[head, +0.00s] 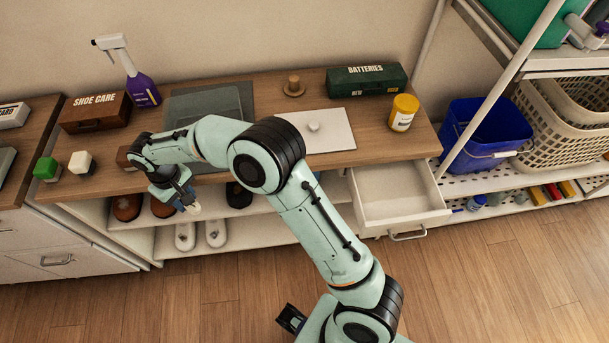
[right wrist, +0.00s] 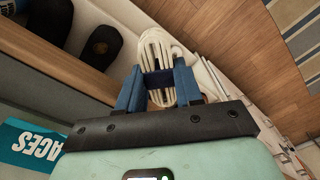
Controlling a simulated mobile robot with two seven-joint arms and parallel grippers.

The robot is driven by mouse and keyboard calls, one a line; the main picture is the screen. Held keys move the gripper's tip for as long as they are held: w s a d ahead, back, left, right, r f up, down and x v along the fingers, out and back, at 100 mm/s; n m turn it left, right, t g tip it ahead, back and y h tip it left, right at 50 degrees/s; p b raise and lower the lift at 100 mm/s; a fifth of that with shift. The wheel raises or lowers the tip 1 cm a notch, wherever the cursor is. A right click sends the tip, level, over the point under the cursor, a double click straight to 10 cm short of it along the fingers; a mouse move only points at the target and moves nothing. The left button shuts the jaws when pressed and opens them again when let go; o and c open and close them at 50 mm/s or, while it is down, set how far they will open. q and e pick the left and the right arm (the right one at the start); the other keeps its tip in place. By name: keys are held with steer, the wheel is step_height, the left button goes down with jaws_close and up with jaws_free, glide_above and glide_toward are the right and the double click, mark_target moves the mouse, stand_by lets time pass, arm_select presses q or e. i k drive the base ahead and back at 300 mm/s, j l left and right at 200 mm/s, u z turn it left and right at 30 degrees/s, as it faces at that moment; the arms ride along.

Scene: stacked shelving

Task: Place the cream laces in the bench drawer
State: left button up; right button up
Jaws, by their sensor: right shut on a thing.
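The cream laces (right wrist: 155,48) are a looped bundle held between the blue fingers of my right gripper (right wrist: 160,86), which is shut on them. In the head view my right gripper (head: 188,200) hangs in front of the bench's front edge, above the lower shelves, with a pale bit of the laces at its tips. The bench drawer (head: 398,190) is pulled open to the right of my arm and looks empty. My gripper is well to the left of the drawer.
Shoes (head: 215,233) sit on the shelves below. A teal laces label (right wrist: 32,145) shows.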

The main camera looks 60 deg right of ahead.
mark_target(391, 195)
steer(key=k+l, duration=1.2)
steer(key=l, duration=0.05)
